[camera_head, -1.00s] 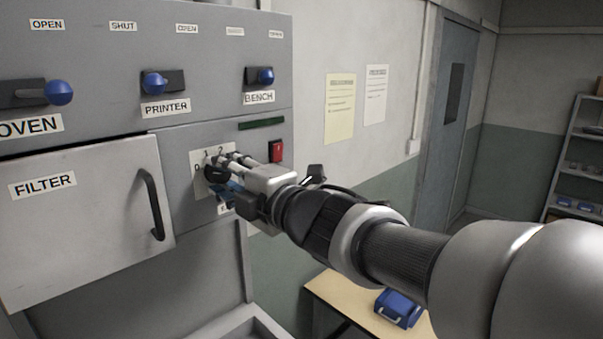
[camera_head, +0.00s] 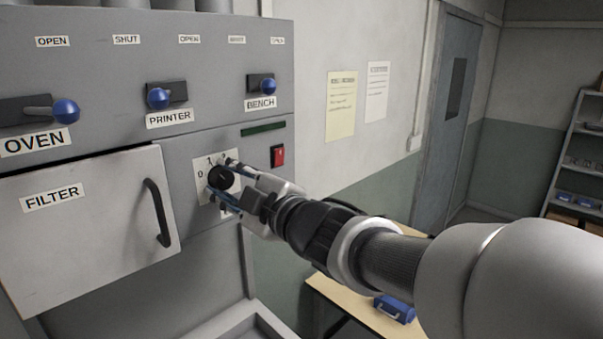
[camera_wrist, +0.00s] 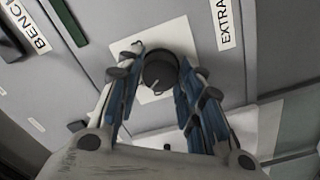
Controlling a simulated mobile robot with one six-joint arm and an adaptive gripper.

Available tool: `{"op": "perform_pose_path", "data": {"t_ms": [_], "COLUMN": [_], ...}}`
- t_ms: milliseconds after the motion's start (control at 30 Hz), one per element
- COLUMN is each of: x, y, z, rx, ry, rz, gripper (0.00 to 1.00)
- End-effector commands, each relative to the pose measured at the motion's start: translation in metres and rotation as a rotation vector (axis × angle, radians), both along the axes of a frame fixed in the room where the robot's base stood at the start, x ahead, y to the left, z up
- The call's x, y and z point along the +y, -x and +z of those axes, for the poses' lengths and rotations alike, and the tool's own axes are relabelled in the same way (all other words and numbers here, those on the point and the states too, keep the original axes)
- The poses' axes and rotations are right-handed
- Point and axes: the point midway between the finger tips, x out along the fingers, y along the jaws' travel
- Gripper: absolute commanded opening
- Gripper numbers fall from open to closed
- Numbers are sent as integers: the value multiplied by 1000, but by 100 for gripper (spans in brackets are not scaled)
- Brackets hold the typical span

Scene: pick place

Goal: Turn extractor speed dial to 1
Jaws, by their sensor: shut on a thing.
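The extractor speed dial (camera_head: 221,178) is a round black knob on a white plate (camera_head: 201,164) marked 0, 1 and a partly hidden figure. My gripper (camera_head: 223,177) is shut on the dial, one finger above right and one below left. In the wrist view the dial (camera_wrist: 160,70) sits between the blue-padded fingers of my gripper (camera_wrist: 165,75). A pale mark on its face points down and slightly left there, towards the 0 side of the plate. A label starting "EXTRA" (camera_wrist: 225,22) is beside the plate.
A red switch (camera_head: 278,156) is close right of the dial. The FILTER door (camera_head: 95,235) with its black handle (camera_head: 157,212) is to the left. Blue-knobbed OVEN, PRINTER and BENCH levers (camera_head: 262,84) are above. A table (camera_head: 340,292) with a blue case (camera_head: 394,309) stands below right.

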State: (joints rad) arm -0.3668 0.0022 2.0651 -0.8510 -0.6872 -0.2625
Motion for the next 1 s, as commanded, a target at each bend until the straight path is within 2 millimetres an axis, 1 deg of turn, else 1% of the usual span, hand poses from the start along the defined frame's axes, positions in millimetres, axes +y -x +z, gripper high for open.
{"op": "perform_pose_path", "data": {"t_ms": [200, 400, 900, 933, 1000], "x": [0, 0, 0, 0, 0], "y": [0, 0, 0, 0, 0], "z": [2, 1, 1, 1, 1], "rx": [90, 136, 151, 150, 151], "ry": [-79, -118, -131, -132, -131], "rz": [1, 1, 1, 0, 1], "gripper": [10, 10, 10, 35, 40]}}
